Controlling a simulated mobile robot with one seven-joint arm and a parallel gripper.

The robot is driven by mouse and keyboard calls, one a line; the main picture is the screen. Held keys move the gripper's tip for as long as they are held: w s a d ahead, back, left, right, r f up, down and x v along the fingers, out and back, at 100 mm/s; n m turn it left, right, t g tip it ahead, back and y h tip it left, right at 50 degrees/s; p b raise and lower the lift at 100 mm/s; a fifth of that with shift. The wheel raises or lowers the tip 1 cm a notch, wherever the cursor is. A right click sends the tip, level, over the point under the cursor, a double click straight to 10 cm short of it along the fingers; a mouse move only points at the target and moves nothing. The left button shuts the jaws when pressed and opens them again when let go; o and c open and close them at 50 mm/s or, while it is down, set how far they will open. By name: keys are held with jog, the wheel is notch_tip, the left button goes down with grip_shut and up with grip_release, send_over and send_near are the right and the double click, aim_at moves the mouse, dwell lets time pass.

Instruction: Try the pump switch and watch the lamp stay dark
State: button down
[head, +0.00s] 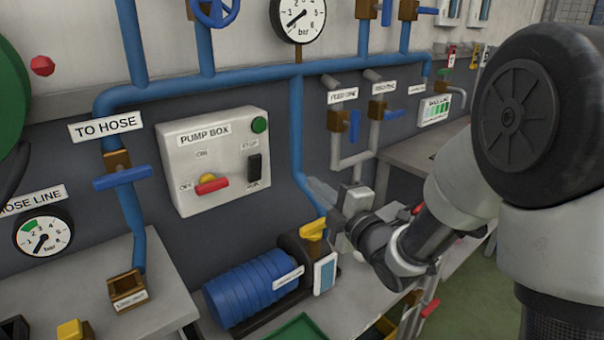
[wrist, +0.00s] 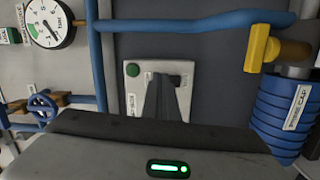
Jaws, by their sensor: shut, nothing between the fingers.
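The grey pump box (head: 225,135) is on the wall, left of centre in the head view. Its red-handled switch (head: 213,185) has a yellow hub, between an OFF label and an ON label above. A round green lamp (head: 259,125) at its upper right looks dull and unlit. A black selector (head: 254,167) sits below the lamp. My gripper (head: 315,186) is shut and empty, right of the box and apart from it. In the wrist view, my fingers (wrist: 163,82) cover much of the box (wrist: 130,97); the green lamp (wrist: 133,69) shows, and the red handle is hidden.
A blue pump (head: 250,288) with a yellow handle (head: 313,229) stands on the bench below my gripper. A blue vertical pipe (head: 298,130) runs between box and gripper. A blue valve lever (head: 122,178) is left of the box. Gauges (head: 298,15) hang nearby.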

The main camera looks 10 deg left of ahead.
aim_at(256, 163)
jog(key=s+a+f+n+y, duration=0.1)
jog(key=s+a+f+n+y+b, duration=0.1)
jog(key=a+f+n+y, duration=0.1)
jog(key=shift+s+a+f+g, duration=0.1)
jog(key=shift+s+a+g, duration=0.2)
jog(key=shift+g, duration=0.1)
jog(key=x, duration=1.4)
jog(key=shift+r, duration=0.25)
jog(key=shift+w+a+r+g, duration=0.15)
jog(key=shift+a+r+g, duration=0.05)
jog(key=shift+r+g, duration=0.1)
jog(key=shift+f, duration=0.2)
